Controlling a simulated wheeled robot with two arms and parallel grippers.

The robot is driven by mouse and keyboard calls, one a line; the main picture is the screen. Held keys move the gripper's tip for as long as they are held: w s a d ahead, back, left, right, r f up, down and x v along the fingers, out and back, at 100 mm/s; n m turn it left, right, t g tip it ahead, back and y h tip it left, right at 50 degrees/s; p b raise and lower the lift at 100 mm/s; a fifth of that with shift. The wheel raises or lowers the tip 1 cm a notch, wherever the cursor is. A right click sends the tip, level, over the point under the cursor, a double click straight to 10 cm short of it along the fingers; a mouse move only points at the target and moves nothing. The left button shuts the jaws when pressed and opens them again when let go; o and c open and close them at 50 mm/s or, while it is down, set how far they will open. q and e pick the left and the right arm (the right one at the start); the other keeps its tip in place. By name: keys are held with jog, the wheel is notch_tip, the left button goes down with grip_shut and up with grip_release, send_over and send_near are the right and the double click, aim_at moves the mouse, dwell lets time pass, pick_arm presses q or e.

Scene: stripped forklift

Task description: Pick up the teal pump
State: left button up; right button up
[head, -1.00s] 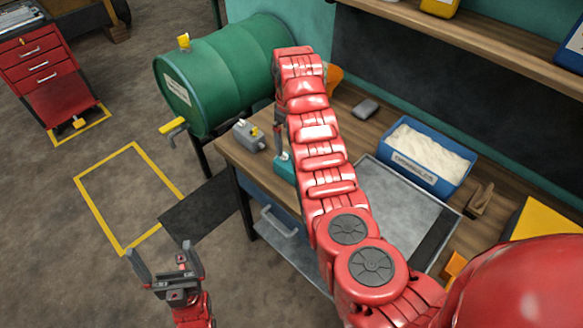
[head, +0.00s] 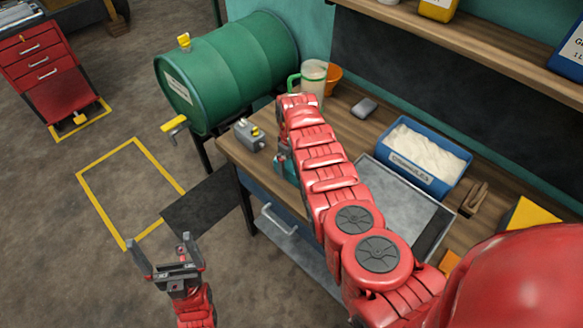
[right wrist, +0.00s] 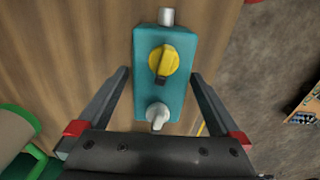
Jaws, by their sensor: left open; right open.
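The teal pump (right wrist: 174,92) is a box-shaped body with a yellow knob, a grey stub at one end and a pale lever at the other. It sits on the wooden workbench; in the head view only a teal sliver (head: 284,166) shows beside my right arm. In the right wrist view my right gripper (right wrist: 160,74) is open, with its fingers on either side of the pump and gaps between. In the head view my right arm hides this gripper. My left gripper (head: 165,256) is open and empty over the floor.
A similar grey device (head: 249,135) stands on the bench's left end. A green-handled jug (head: 313,79) and an orange funnel-like item (head: 333,77) stand behind my right arm. A blue bin (head: 408,178) and a metal tray (head: 384,184) lie to the right. A green drum (head: 225,72) is at left.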

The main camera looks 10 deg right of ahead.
jog(key=shift+f, duration=0.15)
grip_shut()
dwell(0.4)
